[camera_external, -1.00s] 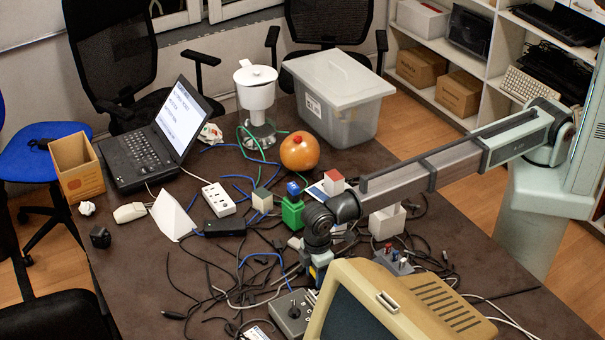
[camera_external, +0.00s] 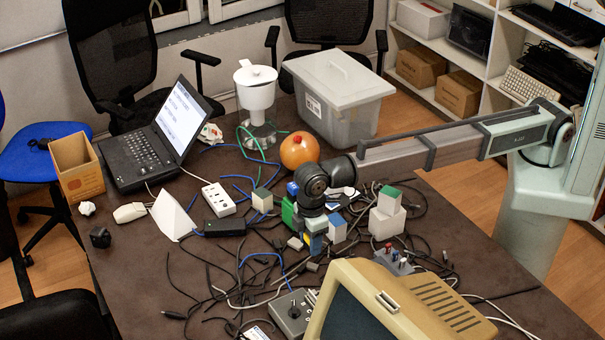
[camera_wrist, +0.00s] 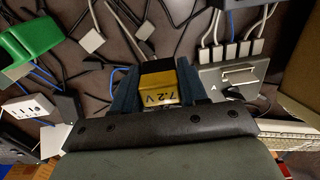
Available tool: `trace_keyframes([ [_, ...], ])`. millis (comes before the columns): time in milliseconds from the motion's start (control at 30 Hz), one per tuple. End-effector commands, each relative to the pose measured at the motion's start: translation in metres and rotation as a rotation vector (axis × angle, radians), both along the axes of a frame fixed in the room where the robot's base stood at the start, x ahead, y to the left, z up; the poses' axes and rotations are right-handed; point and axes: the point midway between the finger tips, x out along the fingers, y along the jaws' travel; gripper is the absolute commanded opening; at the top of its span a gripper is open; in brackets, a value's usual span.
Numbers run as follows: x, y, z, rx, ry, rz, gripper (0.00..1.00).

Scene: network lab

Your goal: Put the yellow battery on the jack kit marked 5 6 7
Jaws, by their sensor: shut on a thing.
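The yellow battery (camera_wrist: 163,88), marked 7.2 V with a black end, is between my gripper's blue fingers in the wrist view. My gripper (camera_wrist: 161,74) is shut on it. In the external view my gripper (camera_external: 313,240) points down over the cables, left of a white block with a blue side (camera_external: 338,228). The battery is mostly hidden by my fingers there. A small grey box with red, blue and white jacks (camera_external: 393,263) lies right of my gripper. No 5 6 7 marking is legible, so I cannot tell which thing is that jack kit.
A grey switch box (camera_external: 290,312) marked A in the wrist view (camera_wrist: 234,80) has several plugged cables. A beige monitor (camera_external: 400,305) stands in front. A green block (camera_external: 289,213) is close left of my gripper; a green-topped cube (camera_external: 388,199) sits on a white block.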

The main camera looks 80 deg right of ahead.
Motion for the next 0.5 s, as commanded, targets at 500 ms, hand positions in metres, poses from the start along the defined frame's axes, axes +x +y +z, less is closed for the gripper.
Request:
trace_keyframes([
  [500, 0.151, -0.153, 0.04, 0.001, -0.001, 0.018, 0.1],
])
